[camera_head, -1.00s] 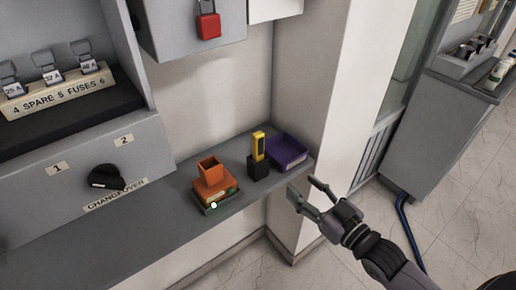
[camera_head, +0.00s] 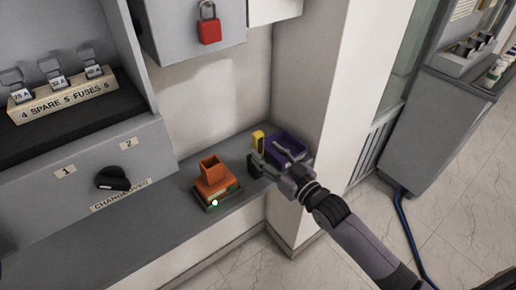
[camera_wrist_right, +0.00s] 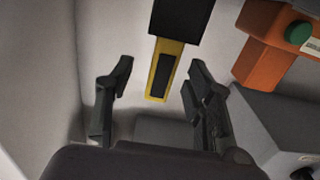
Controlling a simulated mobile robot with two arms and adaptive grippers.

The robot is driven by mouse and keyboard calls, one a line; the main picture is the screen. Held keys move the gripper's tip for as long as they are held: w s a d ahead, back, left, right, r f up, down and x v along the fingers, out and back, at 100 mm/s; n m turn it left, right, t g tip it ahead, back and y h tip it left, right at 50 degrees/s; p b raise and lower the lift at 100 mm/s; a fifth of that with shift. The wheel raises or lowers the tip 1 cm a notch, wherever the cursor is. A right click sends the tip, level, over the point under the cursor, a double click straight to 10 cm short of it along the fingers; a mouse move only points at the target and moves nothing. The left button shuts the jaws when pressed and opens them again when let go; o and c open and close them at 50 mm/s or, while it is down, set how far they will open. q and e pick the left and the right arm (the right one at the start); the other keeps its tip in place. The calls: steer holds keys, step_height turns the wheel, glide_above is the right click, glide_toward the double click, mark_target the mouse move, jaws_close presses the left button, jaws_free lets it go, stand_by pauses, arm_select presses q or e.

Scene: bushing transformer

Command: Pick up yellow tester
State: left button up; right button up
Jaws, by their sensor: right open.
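The yellow tester (camera_head: 258,140) stands upright on the grey ledge, its lower part hidden behind my right gripper in the head view. In the right wrist view the tester (camera_wrist_right: 156,87), yellow with a dark face, sticks out of a black holder (camera_wrist_right: 180,18). My right gripper (camera_head: 267,158) is open beside the tester. In the wrist view its two fingers (camera_wrist_right: 158,80) appear on either side of the tester, with gaps between. Whether the tester is at fingertip depth I cannot tell. My left gripper is not in view.
An orange box-like device (camera_head: 213,178) with a green light stands left of the tester. The grey ledge (camera_head: 150,215) is clear at left.

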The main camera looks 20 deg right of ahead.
mark_target(260, 149)
steer(key=x, duration=0.3)
steer(key=p+x, duration=0.1)
steer(key=shift+w+a+f, duration=0.1)
steer(key=shift+w+a, duration=0.1)
steer(key=shift+a, duration=0.15)
steer(key=shift+s, duration=0.1)
steer(key=shift+c, duration=0.8)
jaws_close()
